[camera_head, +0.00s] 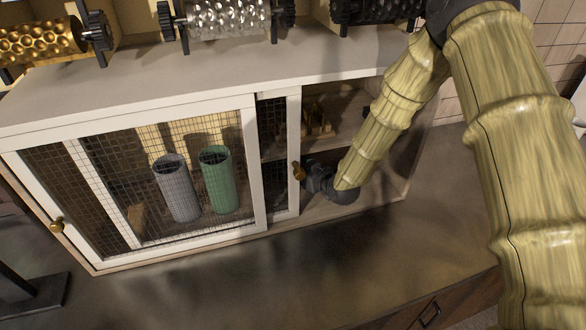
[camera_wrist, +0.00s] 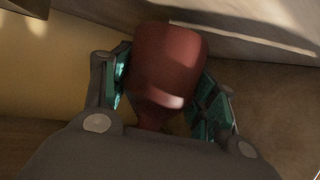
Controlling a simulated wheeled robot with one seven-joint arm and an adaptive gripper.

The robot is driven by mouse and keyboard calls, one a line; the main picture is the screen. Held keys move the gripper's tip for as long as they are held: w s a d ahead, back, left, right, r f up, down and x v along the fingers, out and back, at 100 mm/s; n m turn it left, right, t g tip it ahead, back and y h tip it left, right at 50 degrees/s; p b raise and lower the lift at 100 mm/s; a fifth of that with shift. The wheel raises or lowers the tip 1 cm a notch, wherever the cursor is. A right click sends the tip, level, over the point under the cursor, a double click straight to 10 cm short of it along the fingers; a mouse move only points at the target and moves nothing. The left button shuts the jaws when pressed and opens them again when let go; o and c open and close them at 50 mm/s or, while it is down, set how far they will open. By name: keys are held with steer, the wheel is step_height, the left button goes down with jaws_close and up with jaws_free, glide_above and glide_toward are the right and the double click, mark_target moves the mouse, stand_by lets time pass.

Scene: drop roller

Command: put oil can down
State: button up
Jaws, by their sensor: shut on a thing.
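The oil can (camera_wrist: 168,58) is a dark red, rounded body with a narrower part toward my palm, in the upper middle of the wrist view. My gripper (camera_wrist: 165,85) has its teal-padded fingers on both sides of it and is shut on it. In the head view, my gripper (camera_head: 314,178) is low in the open right part of the cabinet, close to the door's brass knob. The can cannot be made out in the head view. Whether its base touches the shelf cannot be told.
The white cabinet (camera_head: 200,98) has mesh sliding doors; a grey cylinder (camera_head: 177,188) and a green cylinder (camera_head: 216,180) stand behind the mesh. The brass knob (camera_head: 297,171) is beside my gripper. Patterned rollers, including a silver one (camera_head: 228,17), sit on top.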

steer(key=shift+p+x, duration=0.4)
steer(key=shift+x, duration=0.55)
steer(key=shift+f, duration=0.35)
steer(key=shift+f, duration=0.1)
steer(key=o, duration=1.3)
steer(key=shift+c, duration=0.2)
steer(key=shift+s, duration=0.1)
steer(key=shift+d, duration=0.1)
steer(key=b+v, duration=0.3)
steer(key=v, duration=0.9)
